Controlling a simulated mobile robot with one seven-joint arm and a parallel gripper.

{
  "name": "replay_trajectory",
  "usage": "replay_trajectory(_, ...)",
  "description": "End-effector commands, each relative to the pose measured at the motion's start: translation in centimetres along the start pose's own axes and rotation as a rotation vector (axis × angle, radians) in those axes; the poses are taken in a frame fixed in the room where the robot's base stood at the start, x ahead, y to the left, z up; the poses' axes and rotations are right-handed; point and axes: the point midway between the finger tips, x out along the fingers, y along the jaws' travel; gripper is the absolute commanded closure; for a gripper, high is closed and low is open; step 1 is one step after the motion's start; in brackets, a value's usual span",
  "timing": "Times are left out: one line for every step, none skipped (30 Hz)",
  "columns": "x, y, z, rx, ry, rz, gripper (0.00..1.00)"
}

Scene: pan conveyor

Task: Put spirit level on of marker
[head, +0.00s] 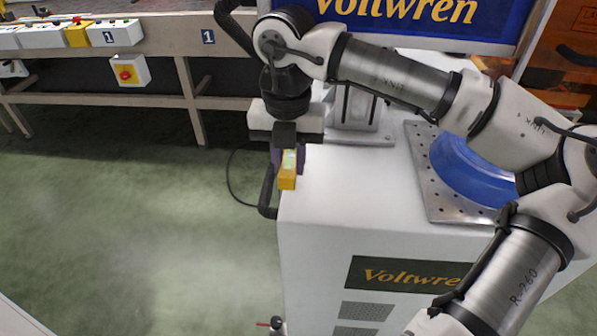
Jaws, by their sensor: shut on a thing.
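The spirit level (288,172) is a short yellow bar with a pale green vial, left of centre in the head view. My gripper (284,150) points down and is shut on it. The bar hangs below the fingers, by the left edge of a white cabinet top. I cannot tell its height from this one view. I cannot make out the marker for certain.
The white cabinet (315,250) marked Voltwren carries a drilled metal plate (437,197) with a blue round part (465,175). A bench (160,28) with yellow and white boxes stands at the back left. Green floor (130,220) is open at left.

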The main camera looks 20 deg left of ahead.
Motion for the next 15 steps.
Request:
replay_trajectory(0.0,-0.4,0.0,0.0,0.0,0.001,1.0)
replay_trajectory(0.0,-0.5,0.0,-0.001,-0.001,0.001,1.0)
replay_trajectory(0.0,-0.7,0.0,-0.001,-0.001,0.001,1.0)
replay_trajectory(0.0,-0.9,0.0,-0.001,-0.001,0.001,1.0)
replay_trajectory(0.0,-1.2,0.0,0.0,-0.001,0.002,1.0)
replay_trajectory(0.0,-1.6,0.0,0.001,-0.001,0.002,1.0)
replay_trajectory(0.1,-1.9,0.0,0.001,-0.001,0.003,1.0)
replay_trajectory(0.7,-1.7,0.0,-0.002,0.001,0.002,1.0)
replay_trajectory(1.4,-1.6,-0.1,-0.003,0.002,0.002,1.0)
replay_trajectory(2.0,-1.6,-0.1,-0.004,0.003,0.002,1.0)
replay_trajectory(2.5,-1.6,-0.1,-0.004,0.001,0.002,1.0)
replay_trajectory(3.0,-1.6,-0.1,-0.003,0.001,0.002,1.0)
replay_trajectory(3.3,-1.6,-0.1,-0.002,0.001,0.002,1.0)
replay_trajectory(3.5,-1.6,0.0,-0.002,0.0,0.001,1.0)
replay_trajectory(3.5,-1.6,0.0,-0.001,-0.001,0.001,1.0)
